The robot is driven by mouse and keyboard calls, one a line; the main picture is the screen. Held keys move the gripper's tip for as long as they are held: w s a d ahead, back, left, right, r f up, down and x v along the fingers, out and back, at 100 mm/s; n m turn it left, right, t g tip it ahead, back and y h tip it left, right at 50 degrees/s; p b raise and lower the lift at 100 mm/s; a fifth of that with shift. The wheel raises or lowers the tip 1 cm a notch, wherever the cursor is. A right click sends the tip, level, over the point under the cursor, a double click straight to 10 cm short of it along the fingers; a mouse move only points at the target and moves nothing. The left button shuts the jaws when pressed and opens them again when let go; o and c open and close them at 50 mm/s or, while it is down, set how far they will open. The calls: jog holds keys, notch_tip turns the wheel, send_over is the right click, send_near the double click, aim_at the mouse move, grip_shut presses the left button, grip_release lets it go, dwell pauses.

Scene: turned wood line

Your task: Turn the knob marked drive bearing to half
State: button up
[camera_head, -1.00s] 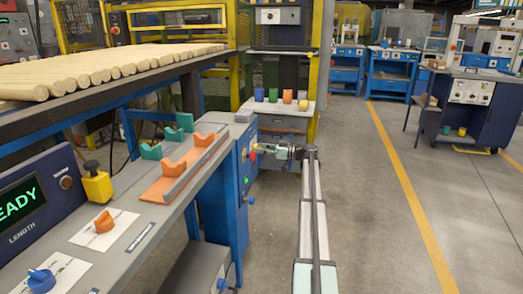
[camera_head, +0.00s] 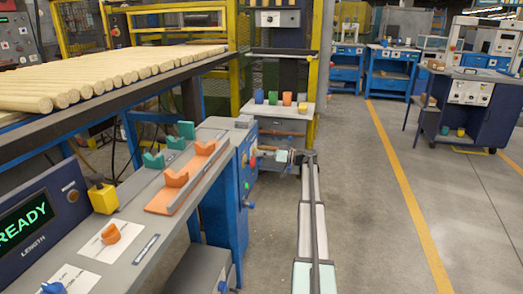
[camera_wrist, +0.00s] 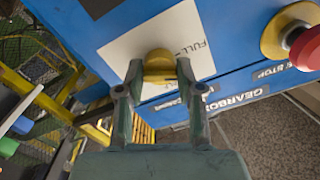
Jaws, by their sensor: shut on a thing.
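In the wrist view a yellow knob (camera_wrist: 159,62) sits on a white dial plate (camera_wrist: 120,52) on a blue panel. The word FULL shows on the plate, upper right of the knob. My gripper (camera_wrist: 159,76) is shut on the yellow knob, one finger on each side. The other dial marks are hidden or too blurred to read, and I cannot read the name drive bearing. In the head view my gripper (camera_head: 262,155) reaches the right face of the blue cabinet (camera_head: 226,200), where the knob is too small to make out.
A red stop button (camera_wrist: 305,45) on a yellow collar is close to the right of my gripper. A label reading GEARBOX (camera_wrist: 238,97) is below it. The bench with orange rests (camera_head: 176,180) stands left of the cabinet. The floor (camera_head: 370,210) on the right is clear.

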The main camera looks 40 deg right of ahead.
jog(key=shift+a+r+m+p, duration=0.1)
jog(key=shift+r+m+p, duration=0.05)
jog(key=shift+m+p, duration=5.95)
jog(key=shift+m, duration=0.4)
jog(key=o, duration=1.2)
jog(key=shift+w, duration=0.1)
jog(key=shift+c, duration=0.2)
jog(key=v, duration=1.2)
